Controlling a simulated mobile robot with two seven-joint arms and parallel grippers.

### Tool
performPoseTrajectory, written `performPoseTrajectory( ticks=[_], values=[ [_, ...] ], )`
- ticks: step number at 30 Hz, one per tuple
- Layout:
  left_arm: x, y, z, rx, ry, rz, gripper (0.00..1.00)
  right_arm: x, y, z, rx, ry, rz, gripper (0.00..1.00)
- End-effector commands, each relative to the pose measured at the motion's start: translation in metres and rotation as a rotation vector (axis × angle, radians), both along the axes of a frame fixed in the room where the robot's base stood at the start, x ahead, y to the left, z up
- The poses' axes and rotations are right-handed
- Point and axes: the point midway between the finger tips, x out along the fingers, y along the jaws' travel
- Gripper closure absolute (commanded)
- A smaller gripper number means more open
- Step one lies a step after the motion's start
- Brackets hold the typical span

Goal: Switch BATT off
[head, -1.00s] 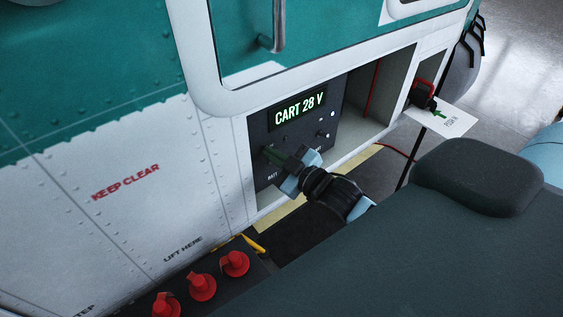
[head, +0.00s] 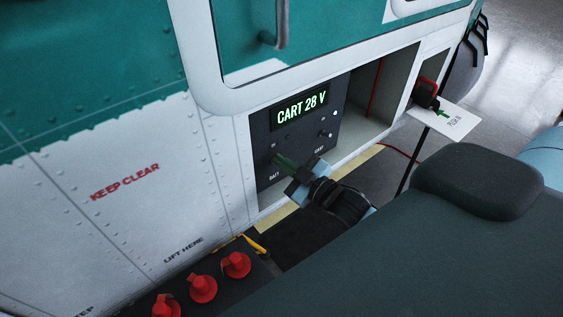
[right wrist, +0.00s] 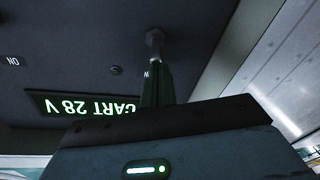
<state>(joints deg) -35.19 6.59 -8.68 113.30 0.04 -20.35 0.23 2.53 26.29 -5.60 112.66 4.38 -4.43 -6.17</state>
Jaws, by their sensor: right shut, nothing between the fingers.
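The dark power panel (head: 262,140) sits in an open bay of the helicopter's side, with a lit display (head: 302,108) reading CART 28 V. The BATT label (head: 274,176) shows at its lower left; the BATT switch is hard to make out behind my fingers. My right gripper (head: 279,160) is shut and empty, its fingertips close to the panel just above that label. In the right wrist view the metal BATT toggle (right wrist: 154,42) stands just beyond the tips of my shut right gripper (right wrist: 156,82); contact cannot be told. The toggle's position is unclear. My left gripper is not in view.
The CART switch (head: 323,134) is at the panel's right. The bay's frame and open compartment (head: 378,95) lie to the right. A card (head: 455,119) hangs by a red-handled plug. Several red caps (head: 203,289) stand at the lower left.

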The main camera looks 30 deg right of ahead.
Motion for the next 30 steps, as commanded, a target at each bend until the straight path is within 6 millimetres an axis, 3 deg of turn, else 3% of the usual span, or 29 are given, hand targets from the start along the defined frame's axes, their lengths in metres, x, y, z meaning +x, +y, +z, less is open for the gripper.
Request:
performPoseTrajectory(
  ticks=[1, 30],
  values=[
    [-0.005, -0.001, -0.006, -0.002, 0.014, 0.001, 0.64, -0.001, 0.0, -0.007, 0.003, -0.007, -0.001, 1.0],
    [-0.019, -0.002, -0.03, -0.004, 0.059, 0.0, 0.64, -0.004, 0.0, -0.009, 0.015, -0.196, 0.0, 1.0]
  ],
)
